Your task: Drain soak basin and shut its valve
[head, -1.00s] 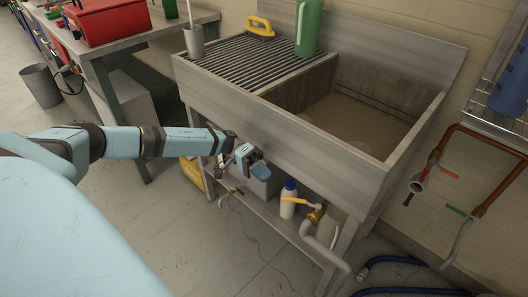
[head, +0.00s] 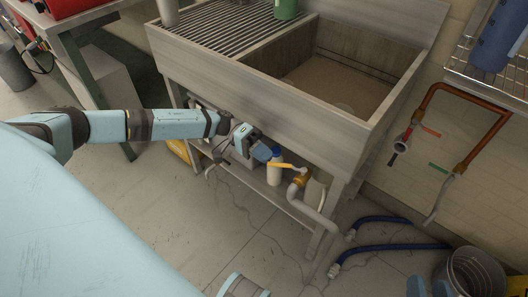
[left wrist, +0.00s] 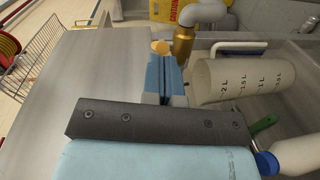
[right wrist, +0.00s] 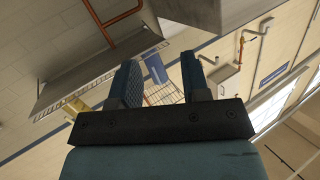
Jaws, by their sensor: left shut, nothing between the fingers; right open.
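The soak basin (head: 392,95) is a grey sink with a ribbed drainboard; murky brownish grey shows inside, and I cannot tell how deep any water is. Under it is a brass valve (head: 299,178) with a yellow-orange lever (head: 283,166), above a grey drain pipe (head: 318,219). My left gripper (head: 264,153) is shut and empty, its tips close to the lever's free end. In the left wrist view the lever tip (left wrist: 160,47) shows just beyond the fingertips, beside the brass valve (left wrist: 183,45); contact is unclear. My right gripper (head: 430,287) is open and empty at the bottom edge.
A white blue-capped bottle (head: 274,172) and a measuring jug (left wrist: 240,82) stand close to my left gripper on the undershelf. Blue hoses (head: 385,247) and a metal bucket (head: 472,272) are on the floor at right. Copper pipes (head: 475,92) run along the wall.

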